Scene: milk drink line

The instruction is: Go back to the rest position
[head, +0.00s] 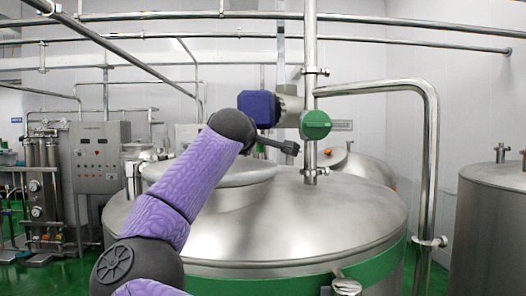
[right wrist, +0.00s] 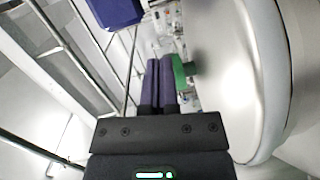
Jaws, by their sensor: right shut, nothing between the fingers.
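My right gripper (right wrist: 160,64) shows in the right wrist view with its two dark fingers side by side, shut and with nothing between them. In the head view one purple-sleeved arm of mine reaches up from the bottom to a valve with a blue box (head: 258,108) and a green knob (head: 316,125). I cannot make out the fingers there. The blue box also shows at the top of the right wrist view (right wrist: 115,12). My left gripper is not in view.
A large steel tank (head: 330,222) with a green band fills the middle. A bent steel pipe (head: 431,150) rises on its right, and another tank (head: 495,225) stands at the right edge. A control cabinet (head: 100,158) stands at the left. Pipes run overhead.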

